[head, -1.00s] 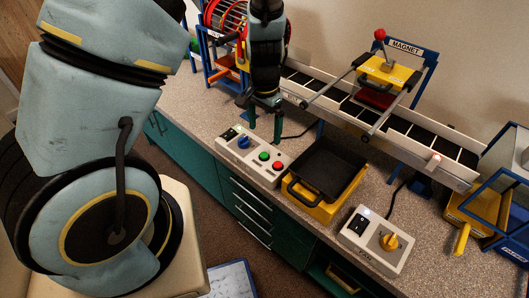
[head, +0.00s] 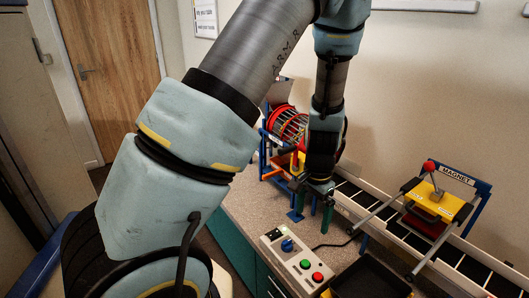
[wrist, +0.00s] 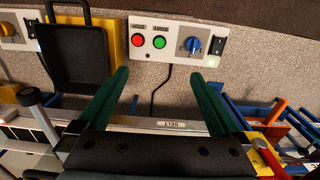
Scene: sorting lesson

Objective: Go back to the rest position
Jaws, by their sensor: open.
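My gripper (head: 320,212) hangs from my arm over the bench, with its green fingers pointing down. In the wrist view its two green fingers (wrist: 160,100) stand wide apart with nothing between them. The control box (head: 292,262) with a blue knob, a green button and a red button lies just below and in front of it in the head view. In the wrist view this box (wrist: 178,40) is beyond the fingertips. I cannot tell the exact height of the fingertips above the bench.
A conveyor (head: 385,225) runs behind my gripper. A magnet frame (head: 475,190) with a yellow block and red knob stands over it. A wire drum (head: 288,125) stands behind my arm. A black tray (head: 372,280) sits at the front. A door (head: 110,70) is at the left.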

